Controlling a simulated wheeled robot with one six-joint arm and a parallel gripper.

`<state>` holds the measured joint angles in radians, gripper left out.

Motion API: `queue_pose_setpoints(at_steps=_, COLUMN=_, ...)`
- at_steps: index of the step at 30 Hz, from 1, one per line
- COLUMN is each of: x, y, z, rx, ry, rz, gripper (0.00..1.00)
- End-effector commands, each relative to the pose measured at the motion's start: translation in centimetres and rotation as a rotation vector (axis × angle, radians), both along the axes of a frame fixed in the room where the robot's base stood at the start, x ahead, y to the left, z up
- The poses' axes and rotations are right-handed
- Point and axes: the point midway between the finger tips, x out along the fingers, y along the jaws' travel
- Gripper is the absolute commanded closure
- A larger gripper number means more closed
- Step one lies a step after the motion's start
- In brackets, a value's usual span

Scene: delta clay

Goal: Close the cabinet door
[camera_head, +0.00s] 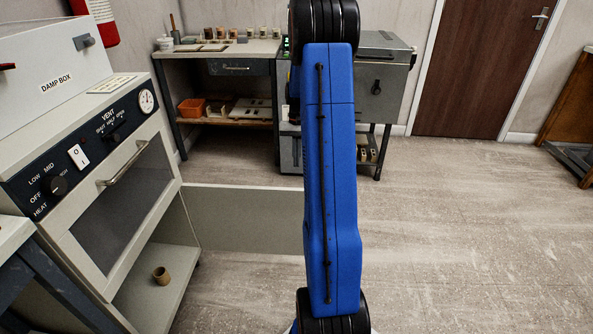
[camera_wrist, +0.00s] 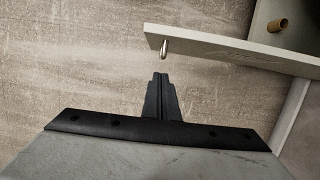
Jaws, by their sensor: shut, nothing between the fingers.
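The cabinet door (camera_head: 250,222) is a pale flat panel. It stands open, sticking out to the right from the low cabinet (camera_head: 140,305) under the oven at the left. My blue arm hides its right end in the head view. In the wrist view the door (camera_wrist: 235,50) shows as a narrow slanted panel with a small metal knob (camera_wrist: 164,46) near its free end. My gripper (camera_wrist: 160,78) is shut and empty, with its tips just below the knob in the picture. It appears apart from the door, on the knob's side. The head view does not show my gripper.
A small brown pot (camera_head: 161,275) stands inside the open cabinet and also shows in the wrist view (camera_wrist: 277,26). A workbench (camera_head: 225,50) and a grey metal unit (camera_head: 385,70) stand at the back. The floor (camera_head: 460,240) at the right is clear.

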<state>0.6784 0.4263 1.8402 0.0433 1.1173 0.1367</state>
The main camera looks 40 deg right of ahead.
Motion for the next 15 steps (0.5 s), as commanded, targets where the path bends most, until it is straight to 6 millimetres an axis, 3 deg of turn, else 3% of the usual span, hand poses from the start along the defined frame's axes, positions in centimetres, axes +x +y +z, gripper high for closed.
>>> queue_pose_setpoints(at_steps=15, x=-1.5, y=1.7, z=-8.5, rx=0.002, ry=0.003, rz=0.001, gripper=1.0)
